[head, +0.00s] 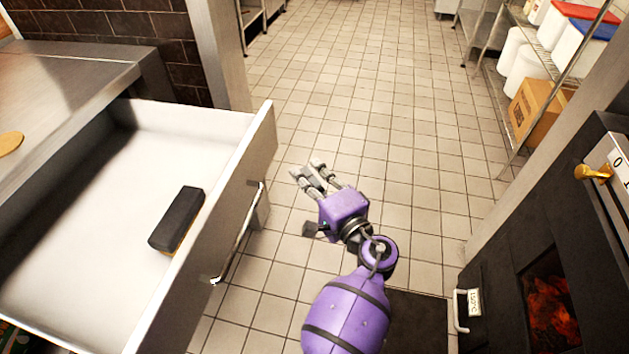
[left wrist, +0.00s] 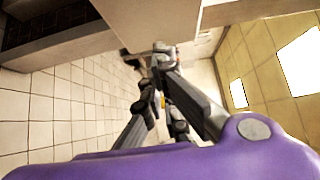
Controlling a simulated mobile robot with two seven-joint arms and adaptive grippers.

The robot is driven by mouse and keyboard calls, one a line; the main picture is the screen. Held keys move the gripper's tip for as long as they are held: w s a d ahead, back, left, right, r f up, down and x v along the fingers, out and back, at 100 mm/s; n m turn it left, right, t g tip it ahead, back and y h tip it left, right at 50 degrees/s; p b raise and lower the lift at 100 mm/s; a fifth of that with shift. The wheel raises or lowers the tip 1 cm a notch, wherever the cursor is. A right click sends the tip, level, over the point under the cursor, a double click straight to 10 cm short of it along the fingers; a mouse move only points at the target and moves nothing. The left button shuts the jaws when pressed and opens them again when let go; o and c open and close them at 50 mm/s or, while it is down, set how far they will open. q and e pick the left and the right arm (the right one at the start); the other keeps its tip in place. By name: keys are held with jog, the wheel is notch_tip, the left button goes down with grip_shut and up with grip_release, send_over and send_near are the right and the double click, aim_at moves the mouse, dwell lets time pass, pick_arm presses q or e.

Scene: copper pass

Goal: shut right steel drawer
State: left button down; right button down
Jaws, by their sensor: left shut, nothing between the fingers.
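The steel drawer (head: 90,225) is pulled well out at the left of the head view, its pale inside exposed. Its front panel (head: 262,150) faces right and carries a bar handle (head: 243,232). My left gripper (head: 308,172) is purple with grey fingers, shut and empty. It is in front of the drawer, to the right of the handle, with a visible gap between them. Its fingers also show in the left wrist view (left wrist: 162,62). I cannot tell whether the drawer shows in that view. My right gripper is in neither view.
A dark block with a yellowish underside (head: 178,218) lies in the drawer. A steel counter (head: 70,75) is above the drawer's back. A black oven (head: 500,285) with glowing coals stands at right. A wire shelf with a cardboard box (head: 540,108) is beyond it. The tiled floor (head: 350,90) ahead is clear.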

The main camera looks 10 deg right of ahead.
aim_at(139, 148)
pick_arm(q)
jog(key=w+a+p, duration=0.1)
jog(key=w+a, duration=0.4)
jog(key=shift+w+a, duration=0.3)
jog(key=shift+a, duration=0.05)
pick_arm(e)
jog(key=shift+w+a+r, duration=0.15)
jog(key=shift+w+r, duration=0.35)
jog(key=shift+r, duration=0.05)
pick_arm(q)
jog(key=shift+a, duration=0.1)
